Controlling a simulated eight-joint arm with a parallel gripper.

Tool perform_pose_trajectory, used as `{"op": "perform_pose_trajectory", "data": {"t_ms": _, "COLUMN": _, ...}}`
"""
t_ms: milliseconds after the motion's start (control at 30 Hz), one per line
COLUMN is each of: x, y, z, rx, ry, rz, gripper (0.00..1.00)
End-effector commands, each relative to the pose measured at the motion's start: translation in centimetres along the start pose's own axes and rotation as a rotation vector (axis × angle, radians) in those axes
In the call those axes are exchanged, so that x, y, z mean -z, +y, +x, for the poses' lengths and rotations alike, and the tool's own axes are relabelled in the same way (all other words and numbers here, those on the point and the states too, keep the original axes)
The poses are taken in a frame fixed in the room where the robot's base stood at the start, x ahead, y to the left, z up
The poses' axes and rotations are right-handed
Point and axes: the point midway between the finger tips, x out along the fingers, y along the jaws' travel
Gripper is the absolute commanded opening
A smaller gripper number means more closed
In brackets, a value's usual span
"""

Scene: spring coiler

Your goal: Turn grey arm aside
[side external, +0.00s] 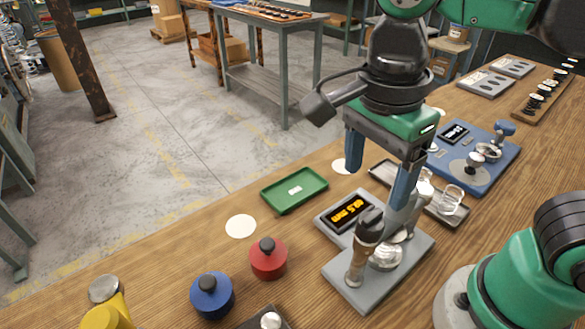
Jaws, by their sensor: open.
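The measuring device has a grey base (408,262) on the wooden bench and an orange lit display (350,212) that seems to read about 60.5 mm. A brown-capped upright post (357,262) stands on the base, beside a shiny silver dome (386,257). A grey arm-like part seems to be beside the dome, but my gripper partly hides it and I cannot tell its full shape. My gripper (377,188) is open and points down over this device, its two blue-grey fingers apart. The right finger reaches low near the post and dome; I cannot tell if it touches anything.
A blue-based device (500,160) and a grey tray (383,172) with clear and metal pieces lie behind. A green tray (294,190), a red knobbed pot (268,262) and a blue knobbed pot (212,298) are left. Bare wood separates them.

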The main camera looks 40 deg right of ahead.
Motion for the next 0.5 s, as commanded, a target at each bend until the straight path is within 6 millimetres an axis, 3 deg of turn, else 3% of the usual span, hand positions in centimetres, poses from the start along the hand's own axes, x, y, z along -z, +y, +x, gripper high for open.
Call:
{"op": "perform_pose_trajectory", "data": {"t_ms": 233, "x": -0.5, "y": 1.3, "z": 1.1, "rx": -0.001, "ry": -0.071, "rz": 0.090, "gripper": 0.73}}
{"op": "perform_pose_trajectory", "data": {"t_ms": 500, "x": -0.7, "y": 1.2, "z": 4.3, "rx": -0.001, "ry": -0.068, "rz": 0.088, "gripper": 0.73}}
